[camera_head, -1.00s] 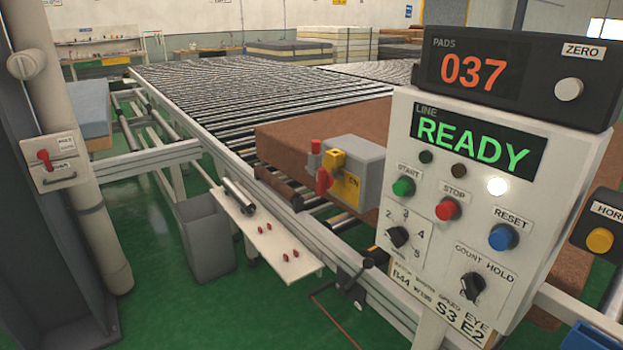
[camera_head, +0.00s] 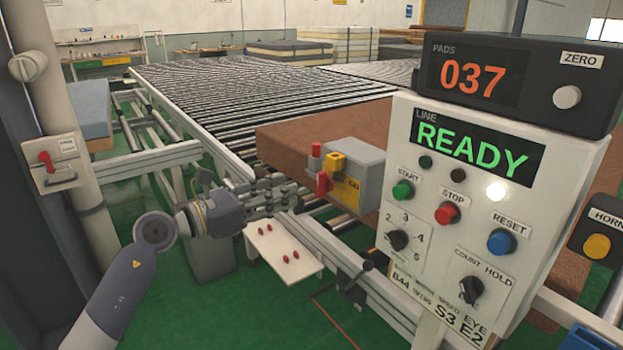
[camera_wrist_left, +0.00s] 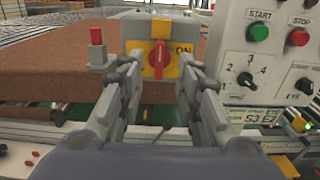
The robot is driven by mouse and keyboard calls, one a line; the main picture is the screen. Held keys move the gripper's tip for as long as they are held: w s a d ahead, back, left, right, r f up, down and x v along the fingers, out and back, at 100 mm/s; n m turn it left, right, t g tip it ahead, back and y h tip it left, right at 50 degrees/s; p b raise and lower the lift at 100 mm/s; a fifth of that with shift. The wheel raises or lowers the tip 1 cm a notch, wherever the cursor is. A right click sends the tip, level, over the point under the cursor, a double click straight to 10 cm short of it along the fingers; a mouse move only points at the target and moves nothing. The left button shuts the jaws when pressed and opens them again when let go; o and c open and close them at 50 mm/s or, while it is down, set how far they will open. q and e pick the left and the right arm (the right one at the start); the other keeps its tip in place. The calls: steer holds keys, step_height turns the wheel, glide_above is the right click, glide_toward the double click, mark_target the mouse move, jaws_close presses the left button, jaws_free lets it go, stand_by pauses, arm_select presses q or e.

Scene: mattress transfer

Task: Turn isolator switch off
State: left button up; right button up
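The isolator switch is a grey box (camera_head: 368,165) with a yellow plate (camera_head: 345,188) and a red rotary handle (camera_head: 323,183), beside the conveyor at the middle of the head view. In the left wrist view its red handle (camera_wrist_left: 159,58) stands upright on the yellow plate, with "ON" lettered to its right. My left gripper (camera_head: 290,190) is to the left of the switch, pointing at it. In the left wrist view its two fingers (camera_wrist_left: 160,78) are apart, with the handle showing between and beyond them; contact cannot be told. My right gripper is not in view.
A control panel (camera_head: 400,268) with buttons and a READY display stands to the right of the switch. A brown mattress (camera_head: 285,138) lies on the roller conveyor behind it. A white shelf (camera_head: 270,245) with small red parts sits below my left gripper.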

mark_target(318, 179)
arm_select(q)
steer(key=p+x, duration=0.1)
steer(key=x, duration=0.6)
steer(key=shift+w+d+r, duration=0.1)
steer(key=shift+d+r, duration=0.05)
steer(key=shift+w+d+p, duration=0.35)
steer(key=shift+d, duration=0.1)
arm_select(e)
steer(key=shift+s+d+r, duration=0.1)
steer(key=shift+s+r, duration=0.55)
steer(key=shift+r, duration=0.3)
arm_select(q)
jaws_close()
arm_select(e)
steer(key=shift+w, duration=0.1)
